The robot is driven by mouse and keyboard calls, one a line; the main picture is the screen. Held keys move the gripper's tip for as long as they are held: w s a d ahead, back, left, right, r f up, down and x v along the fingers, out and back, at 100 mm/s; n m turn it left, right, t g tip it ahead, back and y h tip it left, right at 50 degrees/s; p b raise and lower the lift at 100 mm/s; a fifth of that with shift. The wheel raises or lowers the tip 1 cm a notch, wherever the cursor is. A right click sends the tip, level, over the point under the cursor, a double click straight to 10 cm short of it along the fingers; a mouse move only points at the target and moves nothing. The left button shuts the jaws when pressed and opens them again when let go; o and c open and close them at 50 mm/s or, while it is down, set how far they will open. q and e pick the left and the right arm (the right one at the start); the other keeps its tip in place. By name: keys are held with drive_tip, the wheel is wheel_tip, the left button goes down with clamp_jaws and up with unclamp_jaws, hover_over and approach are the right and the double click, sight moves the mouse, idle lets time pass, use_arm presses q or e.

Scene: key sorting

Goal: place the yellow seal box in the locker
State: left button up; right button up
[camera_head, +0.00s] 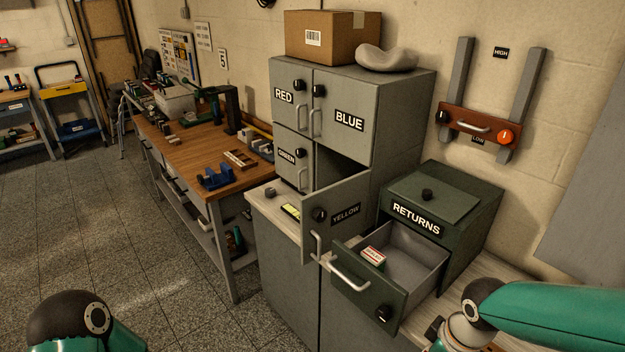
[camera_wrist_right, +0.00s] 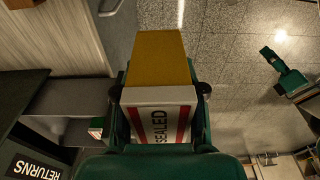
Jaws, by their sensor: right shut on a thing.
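The yellow seal box (camera_wrist_right: 162,60) has a yellow body and a white end with red stripes and the word SEALED. My right gripper (camera_wrist_right: 160,90) is shut on it, a finger on each side, in the right wrist view. In the head view only part of my right arm shows, at the lower right; the box is not visible there. The grey locker (camera_head: 398,105) has RED, BLUE and GREEN doors shut. Its YELLOW door (camera_head: 345,195) stands open, with a dark compartment behind it. My left gripper is out of view.
The RETURNS drawer (camera_head: 410,286) is pulled out close to the YELLOW door. A small white, red and green box (camera_head: 374,256) lies inside it. A small yellow item (camera_head: 291,211) lies on the counter left of the door. A wooden workbench (camera_head: 190,138) stands further left.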

drive_tip(key=w+a+f+m+h, duration=0.1)
drive_tip(key=w+a+f+m, duration=0.1)
drive_tip(key=w+f+m, duration=0.5)
drive_tip(key=shift+w+a+f+m, duration=0.15)
drive_tip(key=shift+w+m, duration=0.45)
drive_tip(key=shift+s, duration=0.1)
